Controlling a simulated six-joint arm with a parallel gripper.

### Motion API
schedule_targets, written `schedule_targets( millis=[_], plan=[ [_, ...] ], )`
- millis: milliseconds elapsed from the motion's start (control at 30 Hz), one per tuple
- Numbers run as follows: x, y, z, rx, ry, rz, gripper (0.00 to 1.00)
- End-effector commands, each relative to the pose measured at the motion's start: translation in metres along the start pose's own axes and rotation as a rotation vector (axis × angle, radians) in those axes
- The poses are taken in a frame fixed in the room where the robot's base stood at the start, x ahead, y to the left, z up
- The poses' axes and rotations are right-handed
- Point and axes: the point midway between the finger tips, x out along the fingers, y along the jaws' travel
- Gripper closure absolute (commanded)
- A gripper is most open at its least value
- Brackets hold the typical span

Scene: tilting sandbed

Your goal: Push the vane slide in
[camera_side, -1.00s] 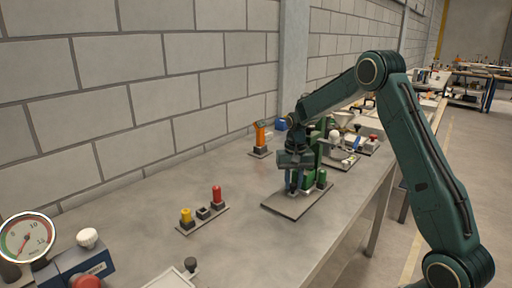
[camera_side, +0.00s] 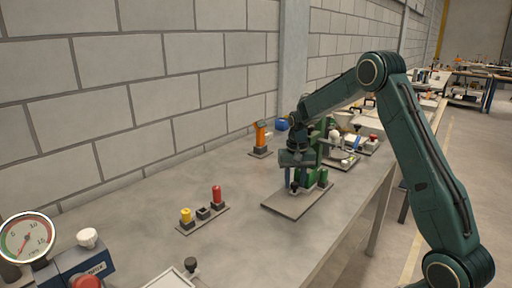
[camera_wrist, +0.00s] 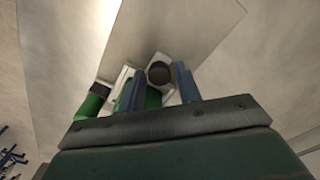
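A green device (camera_side: 311,177) stands on a dark grey base plate (camera_side: 288,204) on the bench. A small dark round knob (camera_side: 294,187) sits low at its front, just under my gripper (camera_side: 294,177). In the wrist view the dark knob (camera_wrist: 159,73) lies between the two blue fingertips of my gripper (camera_wrist: 160,72). The fingers stand apart, with little room beside the knob; I see no clear grip on it. Green parts (camera_wrist: 128,97) show behind and left of the fingers. I cannot make out the vane slide's body or how far in it sits; my gripper hides much of the device.
A plate with a yellow and a red post (camera_side: 216,195) is at the front left. An orange post (camera_side: 260,137) stands behind, near the block wall. Other fixtures (camera_side: 345,157) stand close behind the green device. The bench between the plates is clear.

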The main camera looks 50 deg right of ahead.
Motion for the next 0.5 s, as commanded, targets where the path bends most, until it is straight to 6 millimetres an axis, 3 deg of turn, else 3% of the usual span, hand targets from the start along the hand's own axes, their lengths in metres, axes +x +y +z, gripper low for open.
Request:
schedule_targets(
  millis=[500],
  plan=[
    [0.000, -0.044, 0.043, -0.008, -0.002, -0.001, 0.66]
  ],
)
